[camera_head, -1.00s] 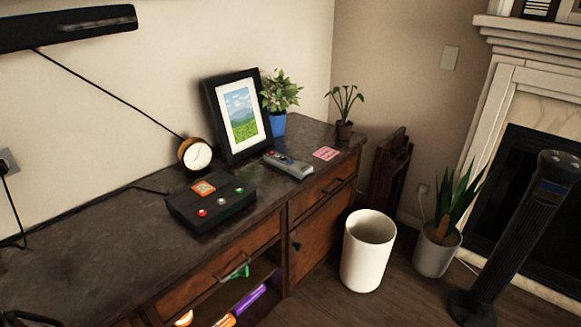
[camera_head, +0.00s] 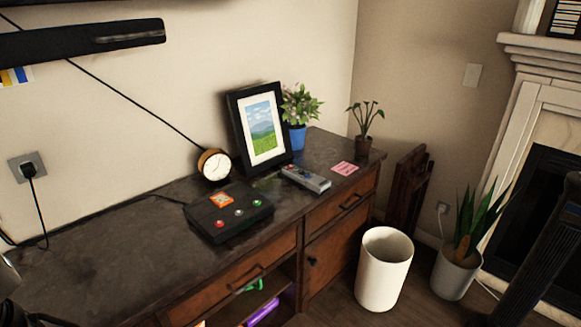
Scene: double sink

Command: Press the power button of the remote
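The grey remote (camera_head: 306,179) lies on the dark cabinet top, in front of the framed picture and near the front edge. Coloured marks show at its far left end, but single buttons are too small to tell apart. Dark shapes at the lower left edge may be part of my arm. My gripper cannot be made out in the head view.
A black box with coloured buttons (camera_head: 229,213) sits left of the remote. A round clock (camera_head: 214,165), picture frame (camera_head: 261,125), plants and a pink note (camera_head: 345,168) stand around. A white bin (camera_head: 384,268) stands on the floor before the cabinet (camera_head: 90,250).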

